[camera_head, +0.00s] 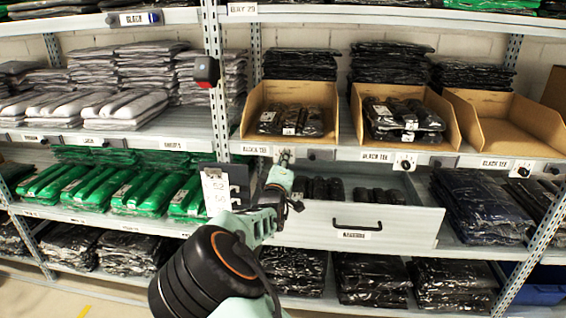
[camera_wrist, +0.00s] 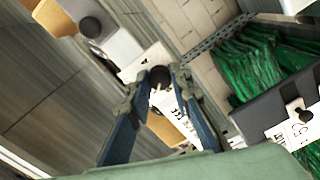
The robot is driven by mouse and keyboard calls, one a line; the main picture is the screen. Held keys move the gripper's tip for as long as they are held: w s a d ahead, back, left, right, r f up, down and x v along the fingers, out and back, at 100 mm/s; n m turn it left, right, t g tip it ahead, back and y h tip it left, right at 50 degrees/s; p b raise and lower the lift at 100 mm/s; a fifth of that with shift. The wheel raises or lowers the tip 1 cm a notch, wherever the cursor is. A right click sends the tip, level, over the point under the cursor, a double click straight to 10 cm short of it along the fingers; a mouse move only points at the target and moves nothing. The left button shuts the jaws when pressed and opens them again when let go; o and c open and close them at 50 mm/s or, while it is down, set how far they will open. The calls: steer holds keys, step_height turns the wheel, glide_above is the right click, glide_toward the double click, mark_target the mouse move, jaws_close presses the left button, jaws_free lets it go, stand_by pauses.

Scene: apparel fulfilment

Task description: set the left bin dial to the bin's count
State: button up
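The left cardboard bin (camera_head: 246,112) sits on the upper shelf and holds several black packaged garments (camera_head: 290,119). Its dial (camera_head: 284,153) is on the shelf edge below it, mostly covered by my gripper (camera_head: 281,168) in the head view. In the wrist view, the dial's black knob (camera_wrist: 160,76) and white plate show between the fingertips of my gripper (camera_wrist: 157,82). The fingers are apart, on either side of the knob; I cannot tell whether they touch it. The dial's setting is not readable. Similar dials sit under the middle bin (camera_head: 405,162) and right bin (camera_head: 521,170).
A drawer (camera_head: 405,230) stands pulled out below the bins, right of my gripper. A dark holder with a white numbered card (camera_head: 217,190) is close on the left. A red-and-black device (camera_head: 206,71) is on the upright. The right bin (camera_head: 505,125) looks empty.

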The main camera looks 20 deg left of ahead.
steer(key=o, duration=0.4)
steer(key=shift+o, duration=0.2)
steer(key=v, duration=1.2)
